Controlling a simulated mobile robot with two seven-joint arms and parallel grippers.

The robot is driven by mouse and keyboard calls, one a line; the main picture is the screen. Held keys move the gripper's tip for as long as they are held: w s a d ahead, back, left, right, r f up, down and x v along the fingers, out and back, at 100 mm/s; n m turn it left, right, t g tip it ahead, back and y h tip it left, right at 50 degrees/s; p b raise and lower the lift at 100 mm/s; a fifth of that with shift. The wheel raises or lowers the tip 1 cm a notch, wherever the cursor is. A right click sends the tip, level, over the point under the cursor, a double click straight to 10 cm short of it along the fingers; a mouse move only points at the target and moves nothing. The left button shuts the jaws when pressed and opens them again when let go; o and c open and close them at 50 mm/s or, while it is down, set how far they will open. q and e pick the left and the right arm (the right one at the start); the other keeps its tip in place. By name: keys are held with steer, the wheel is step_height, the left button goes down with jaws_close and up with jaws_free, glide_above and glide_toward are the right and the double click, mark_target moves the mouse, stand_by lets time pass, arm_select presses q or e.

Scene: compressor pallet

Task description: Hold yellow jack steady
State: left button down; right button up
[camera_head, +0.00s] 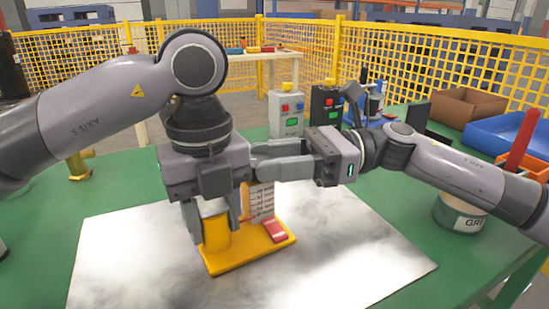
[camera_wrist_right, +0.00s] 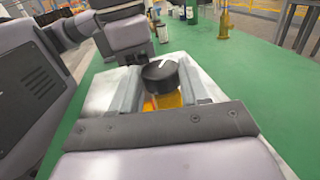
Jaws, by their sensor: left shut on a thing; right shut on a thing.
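The yellow jack (camera_head: 217,236) stands upright on its yellow base plate, on a shiny metal sheet (camera_head: 330,250). My left gripper (camera_head: 214,218) comes down from above with a finger on either side of the jack's yellow body, shut on it. My right gripper (camera_head: 262,160) reaches in from the right, level, behind the left gripper's body. In the right wrist view, a round black knob (camera_wrist_right: 160,76) with a white mark sits between the right gripper's fingers (camera_wrist_right: 158,92), with yellow below it. In the head view the knob is hidden by my left gripper.
A red piece (camera_head: 274,231) and a white scale plate (camera_head: 262,200) are on the jack's base. Button boxes (camera_head: 286,112) stand behind. A blue bin (camera_head: 505,135), a brown box (camera_head: 468,107) and a grease tin (camera_head: 458,213) are at right. The front sheet is clear.

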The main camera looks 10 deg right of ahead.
steer(key=shift+s+f+m+t+h, duration=0.15)
steer(key=shift+s+m+t, duration=0.1)
steer(key=shift+m+t, duration=1.15)
steer(key=shift+s+r+m+t+h, duration=0.2)
steer(key=shift+m+t, duration=0.6)
steer(key=shift+t, duration=1.2)
steer(key=o, duration=1.1)
steer(key=shift+c, duration=0.2)
steer(key=shift+s, duration=0.15)
steer(key=v, duration=0.8)
steer(key=shift+d, duration=0.1)
